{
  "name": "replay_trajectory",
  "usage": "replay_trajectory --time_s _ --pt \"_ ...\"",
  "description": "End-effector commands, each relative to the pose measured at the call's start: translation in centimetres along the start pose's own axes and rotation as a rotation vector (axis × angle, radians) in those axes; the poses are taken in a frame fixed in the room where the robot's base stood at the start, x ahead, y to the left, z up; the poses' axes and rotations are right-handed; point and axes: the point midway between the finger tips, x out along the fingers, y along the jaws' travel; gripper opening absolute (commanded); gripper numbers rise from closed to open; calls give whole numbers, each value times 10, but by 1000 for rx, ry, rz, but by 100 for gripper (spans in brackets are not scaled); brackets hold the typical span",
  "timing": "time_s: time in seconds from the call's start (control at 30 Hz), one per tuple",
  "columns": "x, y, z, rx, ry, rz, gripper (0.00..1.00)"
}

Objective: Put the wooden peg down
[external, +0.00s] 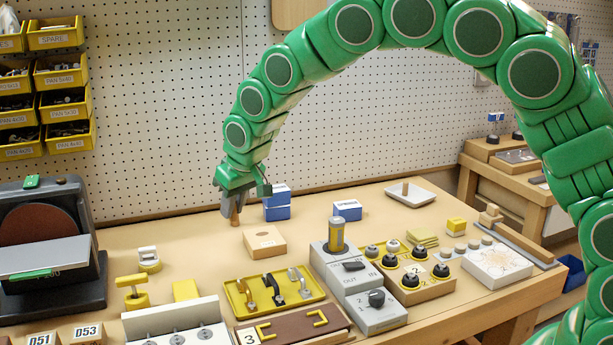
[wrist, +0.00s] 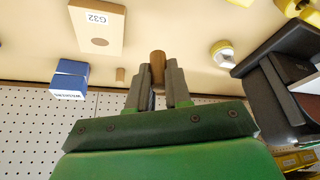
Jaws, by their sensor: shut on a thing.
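My gripper (external: 232,205) is shut on the wooden peg (wrist: 158,66), a brown cylinder between the two grey fingers (wrist: 159,95) in the wrist view. In the external view the peg (external: 235,217) points down below the fingers, over the back left of the bench. I cannot tell whether its lower end touches the bench. A light wooden block (external: 257,243) with a round hole lies in front of the gripper, apart from the peg. The block, labelled G32, also shows in the wrist view (wrist: 88,25).
Blue boxes (external: 277,212) stand just right of the gripper. A sander (external: 45,245) stands at the left. A yellow tray (external: 250,311) and grey switch boxes (external: 352,285) are in front. Bare bench (external: 190,235) lies left of the gripper.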

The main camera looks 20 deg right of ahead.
Motion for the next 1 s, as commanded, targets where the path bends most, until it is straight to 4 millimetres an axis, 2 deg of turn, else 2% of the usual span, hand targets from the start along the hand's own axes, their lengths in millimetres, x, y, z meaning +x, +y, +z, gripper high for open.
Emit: replay_trajectory --time_s 0.33,0.47,0.57,0.77,1.0 --pt "-5 2 4 1 2 0 0" --pt "-6 16 3 10 1 4 0" --pt "-7 44 2 23 -1 11 0" --pt "-11 124 8 59 -9 33 0" --pt "-20 216 27 99 -17 52 0"
